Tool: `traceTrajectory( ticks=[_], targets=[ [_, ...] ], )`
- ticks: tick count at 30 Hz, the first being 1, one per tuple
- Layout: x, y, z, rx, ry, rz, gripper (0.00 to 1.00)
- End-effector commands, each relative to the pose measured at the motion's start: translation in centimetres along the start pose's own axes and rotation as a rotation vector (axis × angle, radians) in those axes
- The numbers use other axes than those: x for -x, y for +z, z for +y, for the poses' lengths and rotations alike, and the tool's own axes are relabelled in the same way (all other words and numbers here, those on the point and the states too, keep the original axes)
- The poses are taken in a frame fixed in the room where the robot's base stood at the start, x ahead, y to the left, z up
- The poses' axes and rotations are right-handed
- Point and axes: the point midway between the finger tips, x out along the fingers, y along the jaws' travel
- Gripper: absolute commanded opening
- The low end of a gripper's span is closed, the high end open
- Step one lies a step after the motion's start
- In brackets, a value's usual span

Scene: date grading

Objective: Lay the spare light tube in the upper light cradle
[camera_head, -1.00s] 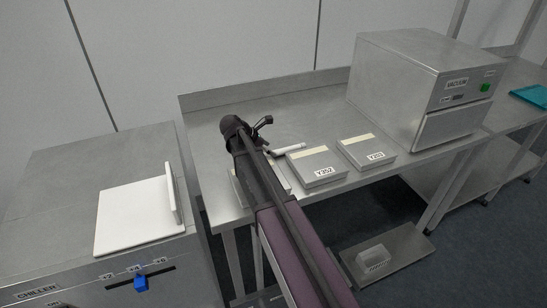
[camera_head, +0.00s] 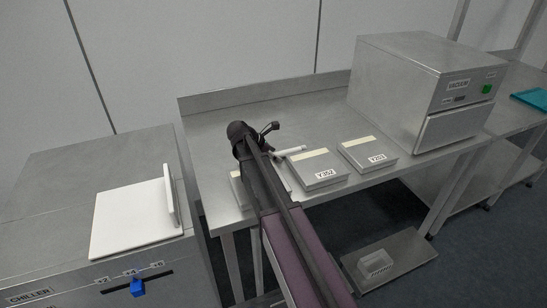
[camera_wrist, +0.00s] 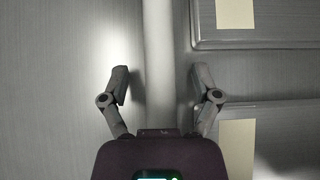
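The spare light tube (camera_head: 291,151) is a white rod lying on the steel bench, left of and behind the labelled flat boxes. Most of it is hidden by my arm in the head view. In the wrist view the tube (camera_wrist: 158,60) runs straight up the picture between my fingers. My gripper (camera_wrist: 163,82) is open, one finger on each side of the tube, with a gap visible on both sides. In the head view my gripper (camera_head: 268,138) is over the bench by the tube, its fingers mostly hidden. I cannot make out the upper light cradle.
Two flat boxes, Y352 (camera_head: 318,170) and Y203 (camera_head: 367,154), lie right of my arm; another is partly hidden beneath it. A vacuum machine (camera_head: 420,95) stands at the bench's right. A white board (camera_head: 133,220) lies on the chiller (camera_head: 75,170). The bench's back is clear.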

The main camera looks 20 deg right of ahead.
Motion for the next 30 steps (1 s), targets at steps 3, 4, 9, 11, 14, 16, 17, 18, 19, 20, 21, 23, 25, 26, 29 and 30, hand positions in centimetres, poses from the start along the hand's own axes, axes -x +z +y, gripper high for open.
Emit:
traceTrajectory(
  ticks=[3, 4, 9, 11, 14, 16, 17, 18, 19, 20, 21, 23, 25, 26, 29, 30],
  targets=[
    [0.0, 0.0, 0.0, 0.000, 0.000, 0.000, 0.47],
    [0.0, 0.0, 0.0, 0.000, 0.000, 0.000, 0.38],
    [0.0, 0.0, 0.0, 0.000, 0.000, 0.000, 0.00],
    [0.0, 0.0, 0.0, 0.000, 0.000, 0.000, 0.00],
    [0.0, 0.0, 0.0, 0.000, 0.000, 0.000, 0.00],
    [0.0, 0.0, 0.0, 0.000, 0.000, 0.001, 0.00],
    [0.0, 0.0, 0.0, 0.000, 0.000, 0.001, 0.00],
    [0.0, 0.0, 0.0, 0.000, 0.000, 0.001, 0.00],
    [0.0, 0.0, 0.0, 0.000, 0.000, 0.001, 0.00],
    [0.1, 0.1, 0.0, 0.000, 0.000, 0.001, 0.00],
    [0.1, 0.1, 0.0, 0.000, 0.000, 0.001, 0.00],
    [0.2, 0.2, 0.0, 0.000, 0.000, 0.001, 0.00],
    [0.4, 0.4, 0.0, 0.000, 0.000, 0.000, 0.00],
    [0.5, 0.5, 0.0, 0.000, 0.000, 0.000, 0.00],
    [0.9, 0.9, 0.0, 0.000, 0.000, 0.000, 0.00],
    [1.1, 1.1, 0.0, 0.000, 0.000, 0.000, 0.00]
  ],
)
